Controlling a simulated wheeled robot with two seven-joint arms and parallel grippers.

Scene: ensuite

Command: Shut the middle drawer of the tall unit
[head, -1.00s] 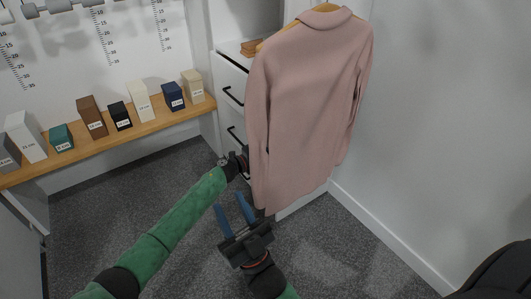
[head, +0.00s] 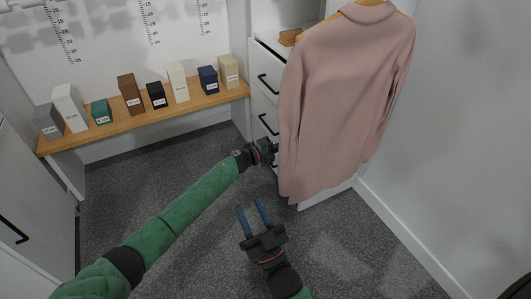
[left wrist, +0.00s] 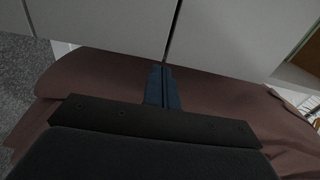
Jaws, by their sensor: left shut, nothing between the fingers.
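The tall unit (head: 264,100) is white, with stacked drawer fronts and black bar handles, at the upper centre of the head view. The middle drawer (head: 262,128) shows only in part; how far it stands out I cannot tell. My left gripper (head: 273,148) is low at the drawer fronts, its tips partly hidden by the pink garment. In the left wrist view its blue fingers (left wrist: 160,84) are together and empty, tips close to a dark gap between two pale panels (left wrist: 235,35); contact is unclear. My right gripper (head: 253,212) is open and empty above the carpet.
A pink garment (head: 340,100) hangs in front of the unit and covers its right side. A wooden bench (head: 150,116) with several labelled blocks runs along the left wall. Grey carpet (head: 170,170) is clear between bench and unit. A white wall (head: 450,130) bounds the right.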

